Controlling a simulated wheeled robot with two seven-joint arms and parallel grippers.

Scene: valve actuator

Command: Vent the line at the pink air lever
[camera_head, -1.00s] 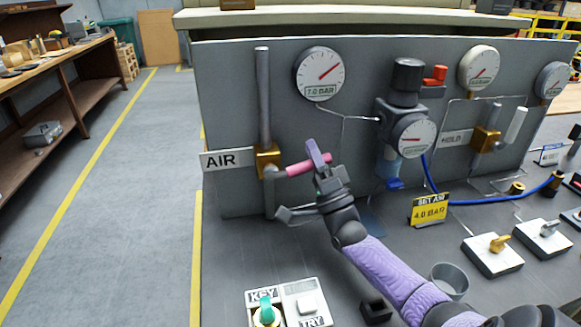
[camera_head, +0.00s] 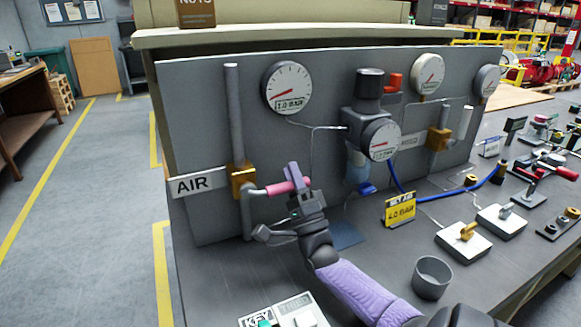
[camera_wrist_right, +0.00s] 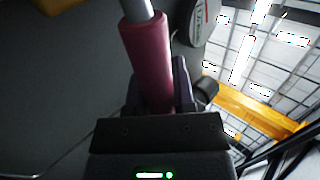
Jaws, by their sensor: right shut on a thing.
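The pink air lever (camera_head: 280,188) sticks out sideways from the brass valve (camera_head: 243,181) beside the AIR sign (camera_head: 195,184). Its handle lies roughly level, across the upright grey pipe (camera_head: 235,118). My right gripper (camera_head: 297,184) is shut on the pink handle near its outer end. In the right wrist view the pink sleeve (camera_wrist_right: 146,55) runs down between the dark fingers (camera_wrist_right: 158,93). The round gauge (camera_head: 289,88) right of the pipe has its red needle pointing to the lower left; its number is hard to read. My left gripper is not in view.
A regulator (camera_head: 367,115) with a lower gauge (camera_head: 381,139) stands right of the lever. A yellow set-air sign (camera_head: 399,209), a grey cup (camera_head: 432,277) and switch blocks (camera_head: 463,243) occupy the bench. The KEY block (camera_head: 258,319) is at the front.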

